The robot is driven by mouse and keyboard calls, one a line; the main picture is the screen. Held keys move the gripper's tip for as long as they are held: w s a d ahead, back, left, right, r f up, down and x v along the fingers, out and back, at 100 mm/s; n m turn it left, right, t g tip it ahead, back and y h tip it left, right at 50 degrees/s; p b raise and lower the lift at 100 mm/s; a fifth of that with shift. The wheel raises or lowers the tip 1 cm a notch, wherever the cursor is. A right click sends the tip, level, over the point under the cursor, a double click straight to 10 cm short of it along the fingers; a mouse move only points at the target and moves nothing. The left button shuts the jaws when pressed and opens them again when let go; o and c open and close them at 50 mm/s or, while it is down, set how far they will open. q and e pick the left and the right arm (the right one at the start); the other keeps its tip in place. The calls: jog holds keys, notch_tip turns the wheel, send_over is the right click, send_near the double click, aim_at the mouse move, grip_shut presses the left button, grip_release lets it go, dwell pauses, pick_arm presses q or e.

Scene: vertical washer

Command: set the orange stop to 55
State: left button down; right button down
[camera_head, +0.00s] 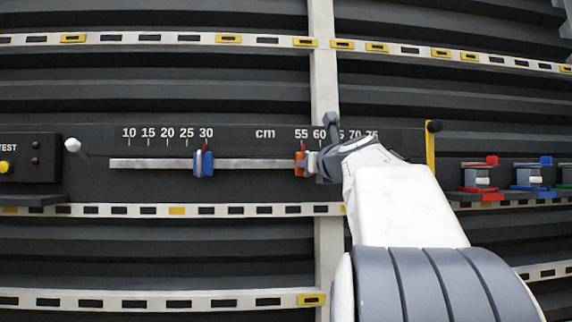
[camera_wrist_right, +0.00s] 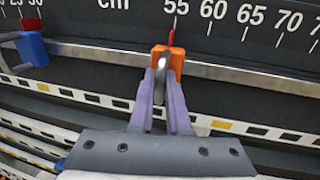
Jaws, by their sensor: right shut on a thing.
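The orange stop (camera_head: 299,163) sits on the metal rail (camera_head: 150,163). In the head view its red pointer is at or very near the 55 mark. In the right wrist view the orange stop (camera_wrist_right: 177,59) also shows its pointer (camera_wrist_right: 173,36) just under the 55. My right gripper (camera_head: 312,162) comes in from the right and is shut on the orange stop's grey handle. Its purple fingers (camera_wrist_right: 161,88) flank that handle in the wrist view. A blue stop (camera_head: 204,163) sits on the rail at the 30 mark. My left gripper is not in view.
A white knob on a lever (camera_head: 72,145) is at the rail's left end. A yellow upright bar (camera_head: 430,155) with a black knob stands at the right. A panel with a yellow button (camera_head: 5,167) is far left. Small coloured clamps (camera_head: 480,178) sit far right. The rail between the stops is clear.

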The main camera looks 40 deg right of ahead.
jog(key=c, duration=1.2)
grip_release()
jog(key=shift+o, duration=0.2)
jog(key=shift+s, duration=0.1)
jog(key=b+v, duration=0.4)
jog(key=v, duration=0.6)
jog(key=shift+s, duration=0.1)
